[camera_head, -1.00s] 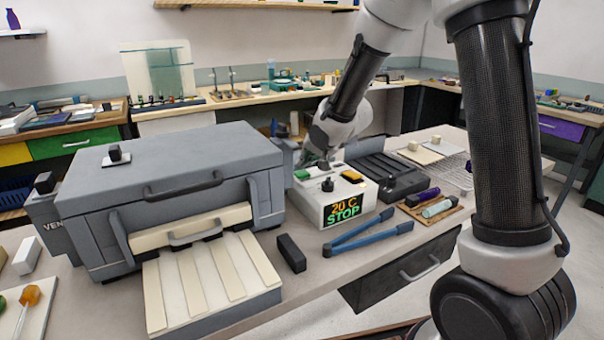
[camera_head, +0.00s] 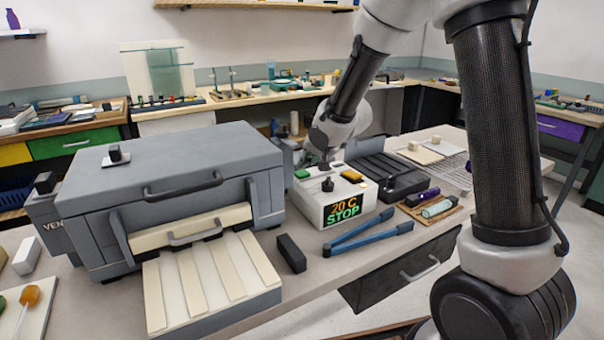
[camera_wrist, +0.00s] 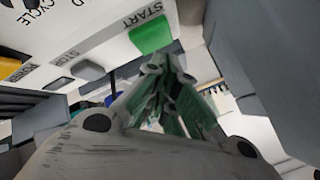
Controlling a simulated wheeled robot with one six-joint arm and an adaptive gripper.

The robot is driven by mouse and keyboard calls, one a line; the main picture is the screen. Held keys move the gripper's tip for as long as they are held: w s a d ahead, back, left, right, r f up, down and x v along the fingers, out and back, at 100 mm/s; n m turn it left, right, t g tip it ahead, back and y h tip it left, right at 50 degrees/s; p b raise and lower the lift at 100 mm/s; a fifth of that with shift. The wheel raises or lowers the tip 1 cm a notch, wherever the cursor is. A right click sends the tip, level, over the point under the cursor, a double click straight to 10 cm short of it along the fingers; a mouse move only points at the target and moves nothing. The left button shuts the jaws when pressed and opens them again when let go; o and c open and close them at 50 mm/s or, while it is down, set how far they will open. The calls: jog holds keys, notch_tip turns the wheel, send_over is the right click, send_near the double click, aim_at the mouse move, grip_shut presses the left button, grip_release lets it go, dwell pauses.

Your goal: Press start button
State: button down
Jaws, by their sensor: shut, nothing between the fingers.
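In the wrist view the green button (camera_wrist: 152,35) lies beside the word START. My gripper (camera_head: 323,166) is above the back of the box, just right of the green button. In the wrist view its fingers (camera_wrist: 174,88) are closed together, empty, and appear apart from the green button. The exact height of the fingertips is hard to tell.
A grey stop button (camera_wrist: 88,70) sits beside the green one, and a yellow button (camera_head: 353,176) and black knob (camera_head: 327,185) are on the box. The grey furnace (camera_head: 170,180) stands close at left. Blue tongs (camera_head: 368,232) lie in front.

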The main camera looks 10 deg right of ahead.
aim_at(305, 171)
jog(key=shift+f, duration=0.3)
jog(key=shift+f, duration=0.45)
dwell(0.8)
jog(key=shift+r, duration=0.9)
jog(key=shift+r, duration=0.1)
jog(key=shift+r, duration=2.4)
